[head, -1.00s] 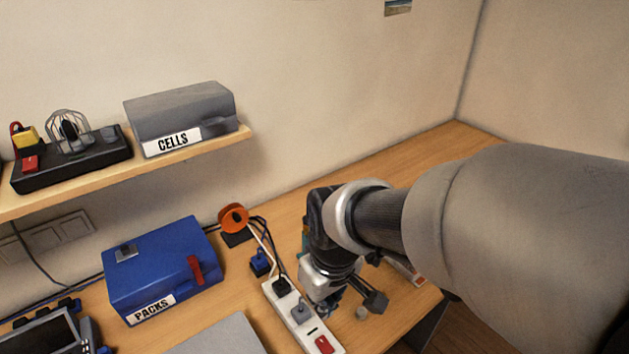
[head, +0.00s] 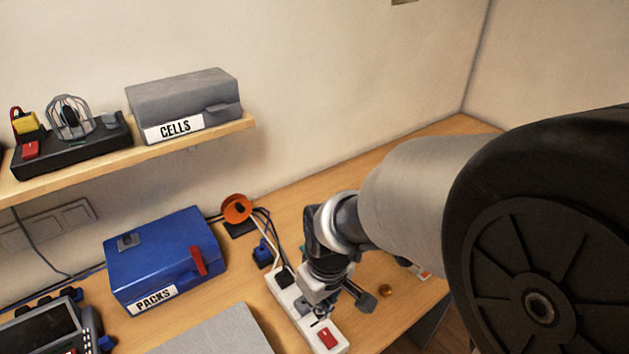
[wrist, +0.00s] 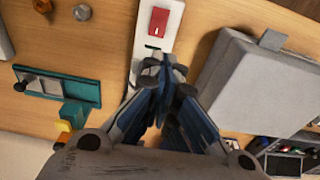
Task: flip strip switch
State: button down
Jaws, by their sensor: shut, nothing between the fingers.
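The white power strip (head: 289,293) lies on the wooden desk with a red rocker switch (head: 326,338) at its near end. A black plug (head: 284,276) sits in its far end. In the wrist view the red switch (wrist: 158,22) is at the top middle, on the white strip (wrist: 143,68). My gripper (wrist: 167,68) is shut and empty, its tips over the strip just short of the switch. I cannot tell whether the tips touch the strip. In the head view my gripper (head: 318,314) hangs over the strip's middle and hides part of it.
A blue PACKS box (head: 165,262) stands left of the strip, with a grey flat case (head: 215,335) nearer. An orange spool (head: 236,208) and blue plug (head: 263,254) sit behind. A shelf above holds a grey CELLS box (head: 184,100). A teal holder (wrist: 60,85) lies beside the strip.

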jog(key=b, duration=0.3)
send_near(314, 329)
jog(key=f, duration=0.5)
jog(key=shift+w+a+f, duration=0.15)
jog(key=shift+w+a, duration=0.05)
jog(key=shift+w, duration=0.05)
jog(key=shift+w+f, duration=0.1)
jog(key=shift+f, duration=0.35)
jog(key=shift+r, duration=0.15)
jog(key=shift+r+p, duration=0.5)
jog(key=shift+r, duration=0.2)
jog(key=shift+a, duration=0.1)
